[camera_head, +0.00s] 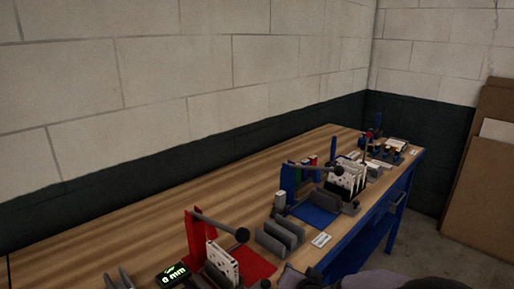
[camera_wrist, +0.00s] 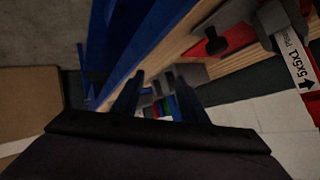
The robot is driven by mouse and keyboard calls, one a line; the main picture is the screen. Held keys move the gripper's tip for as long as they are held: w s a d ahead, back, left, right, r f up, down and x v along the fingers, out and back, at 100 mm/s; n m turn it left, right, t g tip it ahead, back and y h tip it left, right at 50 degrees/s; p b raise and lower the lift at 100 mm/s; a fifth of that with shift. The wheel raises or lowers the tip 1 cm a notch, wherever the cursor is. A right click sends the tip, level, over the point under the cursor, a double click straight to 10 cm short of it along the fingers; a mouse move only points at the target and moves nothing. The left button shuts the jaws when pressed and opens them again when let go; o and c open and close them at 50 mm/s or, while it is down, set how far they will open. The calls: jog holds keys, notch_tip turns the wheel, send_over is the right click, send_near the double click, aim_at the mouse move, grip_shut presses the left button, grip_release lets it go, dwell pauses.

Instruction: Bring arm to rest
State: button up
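My gripper (camera_wrist: 155,82) shows in the wrist view as two dark fingers, clearly apart, with nothing held between them. Its dark body fills the lower part of that view. In the head view, a dark, rounded part of my arm (camera_head: 385,281) shows at the bottom edge, in front of the bench. The fingertips cannot be made out in the head view. The wrist view looks along the bench at a tilt, with the blue bench frame (camera_wrist: 145,45) on the left.
The wooden bench (camera_head: 130,220) runs along the wall. It carries a red fixture (camera_head: 256,265), grey holders (camera_head: 280,236), a blue mat (camera_head: 315,214) and white boxed parts (camera_head: 350,178). A small display (camera_head: 173,275) reads 0 mm. Brown boards (camera_head: 475,180) lean at right. The bench's wall side is clear.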

jog(key=s+d+f+n+g+p, duration=0.1)
jog(key=s+g, duration=0.4)
jog(key=s, duration=0.7)
jog(key=s+d+f+n+g+p, duration=0.1)
jog(key=s+n+g, duration=0.3)
jog(key=s, duration=0.9)
jog(key=shift+d+f+g+p, duration=0.3)
jog(key=shift+d+g+p, duration=0.4)
jog(key=shift+d+g, duration=0.3)
